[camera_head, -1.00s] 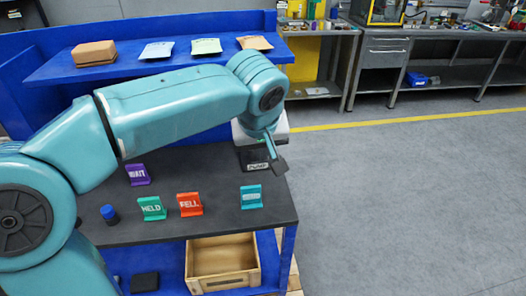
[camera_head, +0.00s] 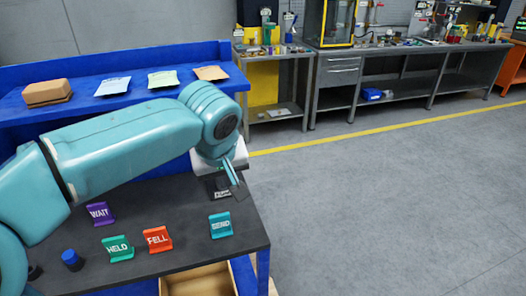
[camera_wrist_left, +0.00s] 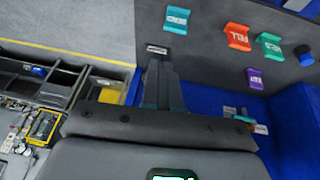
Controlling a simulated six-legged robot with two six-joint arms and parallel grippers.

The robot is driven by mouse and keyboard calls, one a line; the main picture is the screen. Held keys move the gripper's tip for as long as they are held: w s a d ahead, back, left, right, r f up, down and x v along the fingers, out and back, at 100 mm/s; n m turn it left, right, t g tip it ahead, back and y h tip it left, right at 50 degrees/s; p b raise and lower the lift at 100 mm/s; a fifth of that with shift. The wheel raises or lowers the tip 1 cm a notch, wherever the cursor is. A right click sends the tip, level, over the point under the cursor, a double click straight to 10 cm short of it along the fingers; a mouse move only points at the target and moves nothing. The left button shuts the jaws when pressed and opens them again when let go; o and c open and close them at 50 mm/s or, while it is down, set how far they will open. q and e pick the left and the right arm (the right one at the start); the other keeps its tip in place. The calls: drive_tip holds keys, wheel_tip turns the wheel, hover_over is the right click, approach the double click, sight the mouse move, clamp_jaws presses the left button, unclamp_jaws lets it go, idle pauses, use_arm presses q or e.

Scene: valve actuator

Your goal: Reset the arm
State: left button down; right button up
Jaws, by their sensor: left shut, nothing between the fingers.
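My left arm comes in from the left across the dark table (camera_head: 185,245). Its gripper (camera_head: 236,186) points down beside a white and black unit (camera_head: 240,155) near the table's right back part. In the left wrist view the fingers (camera_wrist_left: 161,75) are together, with nothing visible between them. A small black label plate (camera_head: 221,192) lies close by the fingertips; contact cannot be told. Tilted signs stand on the table: purple WAIT (camera_head: 100,213), green HELD (camera_head: 117,248), red FELL (camera_head: 157,238) and a teal one (camera_head: 220,225). My right gripper is not in view.
A blue button (camera_head: 72,259) is at the table's left front. A blue shelf (camera_head: 140,104) behind the arm holds a brown box (camera_head: 47,92) and several packets. A wooden crate (camera_head: 200,281) sits below the table. Open grey floor (camera_head: 400,210) lies to the right.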

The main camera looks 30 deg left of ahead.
use_arm(q)
drive_tip(key=w+d+f+m+g+h, duration=0.15)
drive_tip(key=d+f, duration=0.25)
drive_tip(key=f, duration=0.4)
drive_tip(key=d+f+m+h, duration=0.15)
drive_tip(key=d+f, duration=0.25)
drive_tip(key=f, duration=0.4)
drive_tip(key=w+d+f+m+g+h, duration=0.1)
drive_tip(key=d+f+m, duration=0.15)
drive_tip(key=f, duration=0.55)
drive_tip(key=s+d+f+h, duration=0.1)
drive_tip(key=s+d+f, duration=0.2)
drive_tip(key=s+f, duration=0.2)
drive_tip(key=s+d+f+m, duration=0.1)
drive_tip(key=s+d+f, duration=0.2)
drive_tip(key=s+f, duration=0.3)
drive_tip(key=s+d+f+m+g+h, duration=0.1)
drive_tip(key=s+d+f, duration=0.1)
drive_tip(key=s+f, duration=0.4)
wheel_tip(320, 180, down, 4)
drive_tip(key=shift+s+d+r+h, duration=0.1)
drive_tip(key=shift+s+d+h, duration=0.2)
drive_tip(key=shift+d, duration=0.1)
drive_tip(key=shift+w, duration=0.15)
